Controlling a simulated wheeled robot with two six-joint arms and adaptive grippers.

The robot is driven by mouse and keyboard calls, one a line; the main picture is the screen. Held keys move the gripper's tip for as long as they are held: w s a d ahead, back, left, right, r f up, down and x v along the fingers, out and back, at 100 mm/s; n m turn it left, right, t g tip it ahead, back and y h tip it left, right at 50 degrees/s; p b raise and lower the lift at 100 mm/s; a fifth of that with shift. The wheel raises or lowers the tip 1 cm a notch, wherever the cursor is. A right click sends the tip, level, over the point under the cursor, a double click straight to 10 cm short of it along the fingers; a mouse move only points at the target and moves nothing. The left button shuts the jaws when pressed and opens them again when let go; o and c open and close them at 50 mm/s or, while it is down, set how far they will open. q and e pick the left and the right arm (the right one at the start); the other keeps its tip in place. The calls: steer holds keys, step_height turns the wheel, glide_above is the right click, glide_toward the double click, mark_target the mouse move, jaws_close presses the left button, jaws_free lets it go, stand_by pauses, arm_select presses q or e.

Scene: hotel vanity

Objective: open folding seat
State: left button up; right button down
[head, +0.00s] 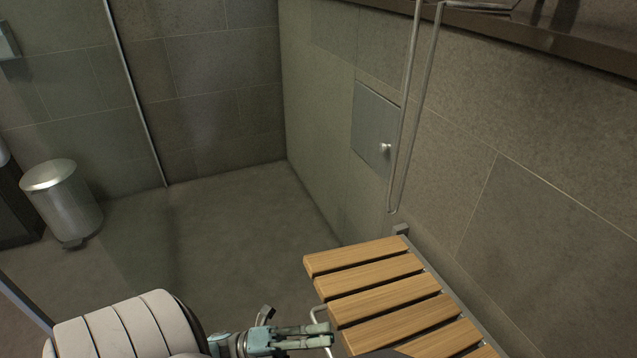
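The folding seat (385,297) has light wooden slats and is fixed to the right wall at the lower right of the head view. It juts out from the wall with its slatted face showing; its exact tilt is hard to judge. Its near end is cut off by the frame. A pale bent bar (317,313) shows at its left edge. My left gripper (328,335) is at the bottom, its tips close to the seat's left edge. Its fingers look close together, but the gap and any contact are unclear. My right gripper is not in view.
A hose (393,190) hangs down the right wall above the seat. A small grey wall panel (374,128) with a knob is behind it. A metal pedal bin (62,200) stands at the left. The floor left of the seat is clear.

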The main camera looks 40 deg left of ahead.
arm_select(q)
steer(key=shift+o, duration=0.9)
steer(key=shift+w, duration=0.35)
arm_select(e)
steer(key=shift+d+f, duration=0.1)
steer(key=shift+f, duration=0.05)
arm_select(q)
steer(key=shift+s, duration=0.15)
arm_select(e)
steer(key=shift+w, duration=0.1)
arm_select(q)
steer(key=v, duration=0.7)
steer(key=shift+s, duration=0.2)
steer(key=shift+w+a+r, duration=0.1)
steer(key=shift+r, duration=0.1)
